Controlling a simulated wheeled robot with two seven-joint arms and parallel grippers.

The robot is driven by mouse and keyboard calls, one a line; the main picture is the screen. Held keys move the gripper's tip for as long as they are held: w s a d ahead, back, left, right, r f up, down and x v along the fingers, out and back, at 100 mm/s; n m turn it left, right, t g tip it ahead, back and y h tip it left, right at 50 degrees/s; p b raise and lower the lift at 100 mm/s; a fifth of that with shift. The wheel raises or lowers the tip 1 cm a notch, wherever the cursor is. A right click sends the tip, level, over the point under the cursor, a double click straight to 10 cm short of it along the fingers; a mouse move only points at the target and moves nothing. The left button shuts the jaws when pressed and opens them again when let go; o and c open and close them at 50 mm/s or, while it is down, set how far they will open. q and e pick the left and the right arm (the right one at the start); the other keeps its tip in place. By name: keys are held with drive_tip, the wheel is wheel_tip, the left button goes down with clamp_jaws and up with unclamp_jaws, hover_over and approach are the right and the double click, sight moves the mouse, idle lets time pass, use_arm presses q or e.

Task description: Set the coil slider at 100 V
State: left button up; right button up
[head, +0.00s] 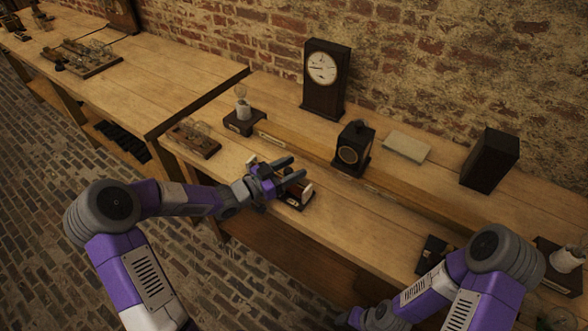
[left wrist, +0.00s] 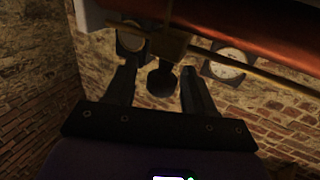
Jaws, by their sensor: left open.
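The coil (head: 295,200), a dark-based unit with a reddish winding and pale end, sits on the front bench, partly hidden by my left gripper (head: 296,168). In the left wrist view the copper-coloured winding (left wrist: 240,25) crosses the top, with a brass rod (left wrist: 255,72) along it. A brass slider block (left wrist: 170,45) rides on the rod, with a round black knob (left wrist: 162,82) below. My left gripper is open, its fingers on either side of the knob with gaps showing. No scale reading is legible. My right gripper (head: 350,318) is at the bottom edge, mostly cut off.
A tall dark case with a white dial (head: 322,68) stands at the back. A bulb on a base (head: 242,115), a small board (head: 195,138), a round-fronted dark box (head: 352,150) and a black box (head: 490,160) stand around.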

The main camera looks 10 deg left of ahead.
use_arm(q)
drive_tip(key=shift+w+d, duration=0.35)
drive_tip(key=shift+w, duration=0.05)
use_arm(e)
drive_tip(key=shift+f, duration=0.1)
use_arm(q)
drive_tip(key=shift+c, duration=0.3)
